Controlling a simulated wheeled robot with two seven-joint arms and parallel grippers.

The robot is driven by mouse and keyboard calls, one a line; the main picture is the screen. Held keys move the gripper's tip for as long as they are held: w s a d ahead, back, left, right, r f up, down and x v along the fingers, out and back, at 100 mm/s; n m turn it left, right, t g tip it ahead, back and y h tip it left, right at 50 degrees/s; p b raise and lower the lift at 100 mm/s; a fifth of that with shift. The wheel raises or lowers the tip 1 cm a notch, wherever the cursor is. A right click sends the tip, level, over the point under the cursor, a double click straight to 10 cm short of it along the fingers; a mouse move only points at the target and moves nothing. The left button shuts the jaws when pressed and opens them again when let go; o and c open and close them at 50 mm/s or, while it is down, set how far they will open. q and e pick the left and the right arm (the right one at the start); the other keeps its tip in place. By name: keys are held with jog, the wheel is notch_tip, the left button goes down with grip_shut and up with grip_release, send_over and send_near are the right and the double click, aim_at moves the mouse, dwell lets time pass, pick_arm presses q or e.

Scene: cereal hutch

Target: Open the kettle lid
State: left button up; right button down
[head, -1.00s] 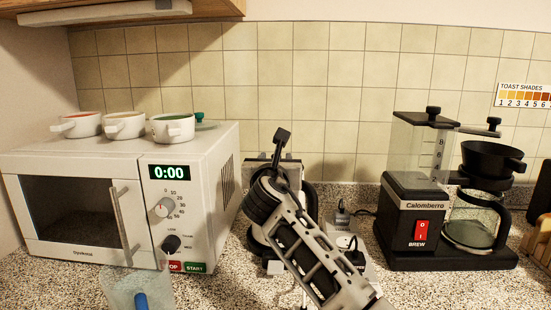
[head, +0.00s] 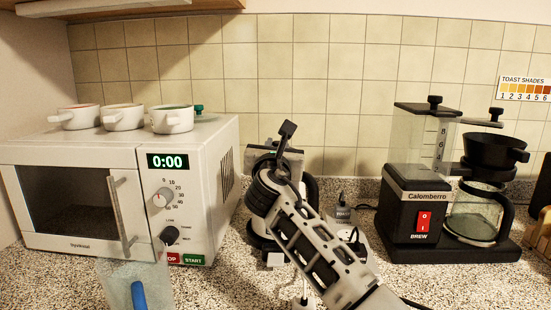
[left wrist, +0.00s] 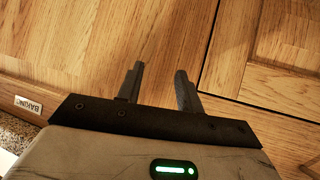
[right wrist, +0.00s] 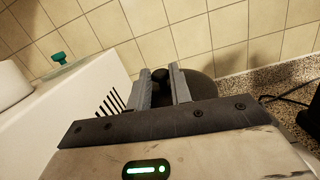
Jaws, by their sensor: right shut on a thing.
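The kettle stands on the counter between the microwave and the coffee maker, mostly hidden behind my right arm; its black handle (head: 313,190) shows at the right. My right gripper (head: 284,145) is at the kettle's top. In the right wrist view, the right gripper (right wrist: 160,78) has its fingers on both sides of a small black knob (right wrist: 160,75), shut on it, above the dark round kettle lid (right wrist: 202,86). How far the lid is raised cannot be told. My left gripper (left wrist: 160,88) is open and empty in front of wooden cabinet doors, outside the head view.
The white microwave (head: 198,220) stands left of the kettle, with several bowls (head: 123,117) on top. The coffee maker (head: 420,215) stands at the right. A clear container (head: 120,285) is at the front left.

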jog(key=shift+s+d+f+m+t+b, duration=0.1)
jog(key=shift+d+f+m+t+b, duration=0.1)
jog(key=shift+m+t+b, duration=0.35)
jog(key=shift+s+d+r+m+t+h+b, duration=0.15)
jog(key=shift+r+m+t+h+b, duration=0.25)
jog(key=shift+b, duration=0.7)
pick_arm(q)
jog(key=shift+w+d+f+n+t+h, duration=0.15)
jog(key=shift+d+f+n+t+h, duration=0.15)
jog(key=shift+d+f, duration=0.2)
pick_arm(e)
jog(key=shift+r, duration=0.3)
jog(key=c, duration=1.3)
grip_release()
jog(key=shift+s, duration=0.15)
